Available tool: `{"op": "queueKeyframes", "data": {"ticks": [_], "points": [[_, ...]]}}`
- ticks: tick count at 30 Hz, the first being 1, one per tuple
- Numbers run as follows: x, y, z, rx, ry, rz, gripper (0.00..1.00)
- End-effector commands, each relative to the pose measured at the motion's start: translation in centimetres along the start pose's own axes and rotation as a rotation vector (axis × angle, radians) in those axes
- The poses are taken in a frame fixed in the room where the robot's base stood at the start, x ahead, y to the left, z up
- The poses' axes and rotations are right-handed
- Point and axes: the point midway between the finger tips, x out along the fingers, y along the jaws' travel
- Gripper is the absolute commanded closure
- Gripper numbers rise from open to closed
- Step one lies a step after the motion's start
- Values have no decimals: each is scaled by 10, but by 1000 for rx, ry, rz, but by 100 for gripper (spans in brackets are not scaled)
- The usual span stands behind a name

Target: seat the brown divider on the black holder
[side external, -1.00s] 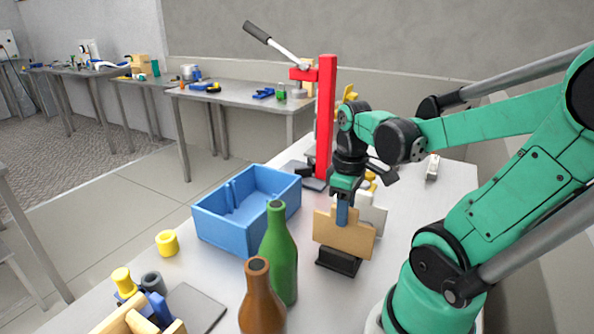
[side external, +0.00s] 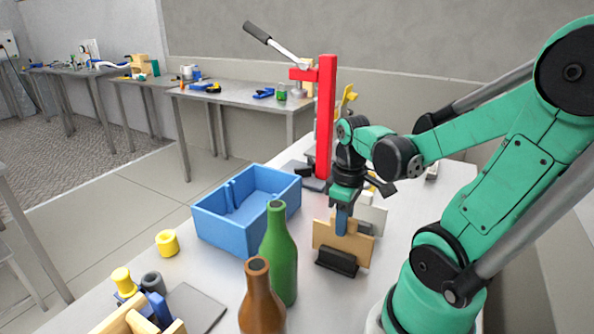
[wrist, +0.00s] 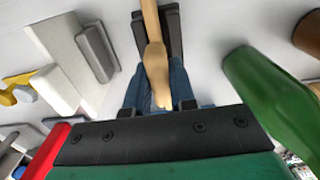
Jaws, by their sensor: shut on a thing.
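The brown divider (side external: 328,234) is a flat tan plate, upright, in the side view. My gripper (side external: 342,222) is shut on its upper middle, one blue finger showing on the near face. The black holder (side external: 337,262) stands on the table at the divider's lower edge and covers part of that edge. In the wrist view the divider (wrist: 153,50) runs edge-on between my blue fingers, and the black holder (wrist: 173,38) shows beside and beyond it. I cannot tell from these views whether the divider sits fully in the slot.
A white plate (side external: 372,218) on a grey holder stands just behind the divider. A green bottle (side external: 279,260) and a brown bottle (side external: 262,300) stand to the left, near a blue bin (side external: 222,229). A red press (side external: 326,120) rises behind.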

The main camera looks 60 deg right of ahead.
Motion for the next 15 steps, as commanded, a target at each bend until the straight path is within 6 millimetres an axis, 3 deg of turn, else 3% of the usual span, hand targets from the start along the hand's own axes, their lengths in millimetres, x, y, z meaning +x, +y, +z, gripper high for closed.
{"op": "queueKeyframes", "data": {"ticks": [10, 11, 12, 15], "points": [[3, 0, 0, 0, 0, 0, 100], [3, 0, 0, 0, 0, 0, 77], [3, 0, 0, 0, 0, 0, 66], [3, 0, 0, 0, 0, 0, 43]]}}
